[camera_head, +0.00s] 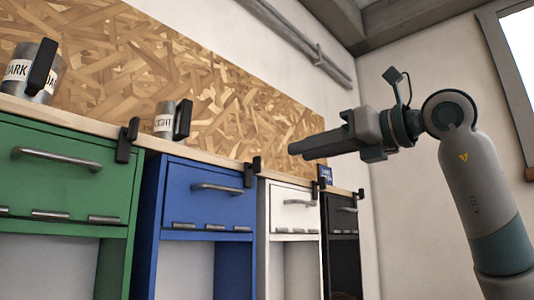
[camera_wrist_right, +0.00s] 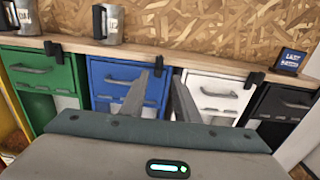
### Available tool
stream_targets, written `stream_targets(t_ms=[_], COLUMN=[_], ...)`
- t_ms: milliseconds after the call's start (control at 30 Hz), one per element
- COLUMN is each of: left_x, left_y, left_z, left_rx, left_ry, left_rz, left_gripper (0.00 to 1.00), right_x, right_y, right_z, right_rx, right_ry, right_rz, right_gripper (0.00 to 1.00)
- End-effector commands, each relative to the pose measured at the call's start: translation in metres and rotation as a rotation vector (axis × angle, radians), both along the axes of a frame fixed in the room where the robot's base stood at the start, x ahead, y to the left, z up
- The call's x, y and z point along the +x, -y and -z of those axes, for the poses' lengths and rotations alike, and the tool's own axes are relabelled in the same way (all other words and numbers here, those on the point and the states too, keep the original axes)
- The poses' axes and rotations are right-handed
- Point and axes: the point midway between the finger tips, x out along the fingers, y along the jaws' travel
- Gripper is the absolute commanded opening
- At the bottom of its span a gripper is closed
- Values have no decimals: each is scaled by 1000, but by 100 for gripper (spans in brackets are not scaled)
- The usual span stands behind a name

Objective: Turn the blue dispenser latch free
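The blue dispenser (camera_head: 208,200) is set under the wooden counter, with a grey bar handle on its front. Its black latch (camera_head: 251,172) sits at the counter edge by the dispenser's upper right corner and looks upright. In the right wrist view the latch (camera_wrist_right: 158,66) shows just beyond my fingertips, between the blue and white dispensers. My right gripper (camera_head: 294,150) points left, level with the board above the counter. In the wrist view its two fingers (camera_wrist_right: 161,76) are apart with nothing between them. I cannot tell that it touches the latch. My left gripper is not in view.
Green (camera_head: 65,170), white (camera_head: 293,208) and black (camera_head: 342,218) dispensers flank the blue one, with similar black latches along the counter edge. Two labelled metal mugs (camera_head: 30,72) (camera_head: 166,118) and a small dark sign (camera_wrist_right: 290,61) stand on the counter (camera_wrist_right: 125,50).

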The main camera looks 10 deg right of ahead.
Motion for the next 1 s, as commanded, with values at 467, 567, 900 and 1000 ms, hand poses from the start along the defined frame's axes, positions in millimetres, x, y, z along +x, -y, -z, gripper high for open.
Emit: stream_targets(t_ms=[467,567,900,1000], left_x=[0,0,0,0], left_y=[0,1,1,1], left_z=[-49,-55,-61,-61], left_rx=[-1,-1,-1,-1], left_ry=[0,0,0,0], left_rz=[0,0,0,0], left_gripper=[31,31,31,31], right_x=[71,81,94,94], right_y=[-48,-54,-62,-62], right_z=[-4,-3,0,0], right_rx=[0,-1,-1,-1], right_ry=[-2,-3,-1,-1], right_rz=[-2,-2,-1,-1], right_gripper=[28,28,28,28])
